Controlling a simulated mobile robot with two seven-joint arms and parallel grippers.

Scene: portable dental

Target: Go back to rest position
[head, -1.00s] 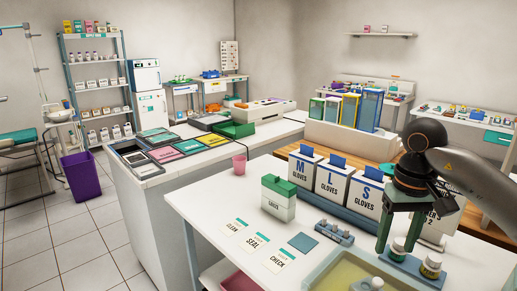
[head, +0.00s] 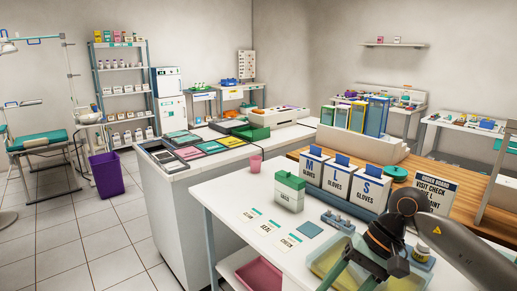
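My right gripper (head: 350,284) hangs at the bottom edge of the head view, its arm coming in from the right. Its two green fingers stand apart with nothing seen between them; their tips are at or past the picture edge. It is over the front of the white table (head: 228,205), in front of the tray with a yellow inside (head: 326,262). A small bottle (head: 421,250) stands behind my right wrist, partly hidden. My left gripper is not in view.
Glove boxes marked M (head: 309,172), L (head: 337,182) and S (head: 368,194) stand behind the tray. A sign board (head: 436,192) stands behind my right arm.

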